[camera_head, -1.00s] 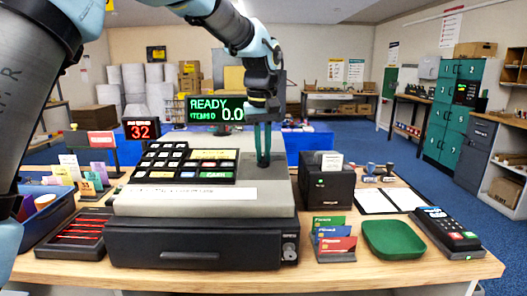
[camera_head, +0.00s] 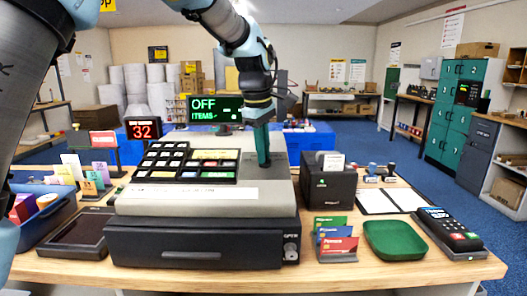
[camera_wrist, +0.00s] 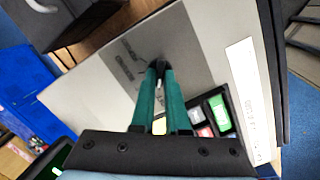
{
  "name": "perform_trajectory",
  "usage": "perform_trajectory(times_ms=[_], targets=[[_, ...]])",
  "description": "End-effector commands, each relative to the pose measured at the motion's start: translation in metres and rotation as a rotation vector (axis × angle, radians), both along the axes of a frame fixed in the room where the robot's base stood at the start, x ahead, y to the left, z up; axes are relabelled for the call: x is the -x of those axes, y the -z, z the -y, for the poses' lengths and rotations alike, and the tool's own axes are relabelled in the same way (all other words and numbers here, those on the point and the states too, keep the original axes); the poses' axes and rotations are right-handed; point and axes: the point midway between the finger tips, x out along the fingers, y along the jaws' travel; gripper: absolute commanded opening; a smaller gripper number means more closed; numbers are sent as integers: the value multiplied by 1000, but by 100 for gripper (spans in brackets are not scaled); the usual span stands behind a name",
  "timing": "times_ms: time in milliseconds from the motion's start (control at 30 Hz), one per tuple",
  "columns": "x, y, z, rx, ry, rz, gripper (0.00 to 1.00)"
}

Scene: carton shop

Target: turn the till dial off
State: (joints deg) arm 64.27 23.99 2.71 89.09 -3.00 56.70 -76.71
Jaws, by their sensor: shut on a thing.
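The till (camera_head: 205,203) stands in the middle of the counter, with a keypad on its left and a drawer below. Its display (camera_head: 214,109) reads OFF in green. My gripper (camera_head: 263,163) points down onto the flat top right of the keypad. In the wrist view my gripper (camera_wrist: 160,68) has its green fingertips close together on a small dark piece, which seems to be the till dial (camera_wrist: 160,72). The fingers hide most of it, so I cannot read its pointer. Faint grey print shows on the till top beside it.
A black printer (camera_head: 328,185) stands close to the right of the till. Further right are a card rack (camera_head: 338,245), a green tray (camera_head: 394,240) and a card terminal (camera_head: 450,232). A dark scanner plate (camera_head: 78,232) and a blue bin (camera_head: 45,222) lie left.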

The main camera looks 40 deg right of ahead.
Motion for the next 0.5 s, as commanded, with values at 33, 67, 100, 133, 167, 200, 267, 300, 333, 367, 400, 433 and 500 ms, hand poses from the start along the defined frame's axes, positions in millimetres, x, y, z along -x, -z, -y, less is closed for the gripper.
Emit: perform_trajectory(times_ms=[33,67,100,133,167,200,267,300,333,367,400,433,500], targets=[[0,2,-1,-1,-16,-3,0],[0,2,-1,1,-26,-5,0],[0,2,-1,2,-36,-6,0],[0,2,-1,4,-42,-7,0],[0,2,-1,4,-48,-8,0],[0,2,-1,5,-55,-9,0],[0,2,-1,7,-62,-10,0],[0,2,-1,7,-65,-10,0],[0,2,-1,7,-66,-10,0],[0,2,-1,7,-67,-11,0],[0,2,-1,7,-68,-11,0],[0,2,-1,7,-69,-11,0],[0,2,-1,7,-69,-11,0]])
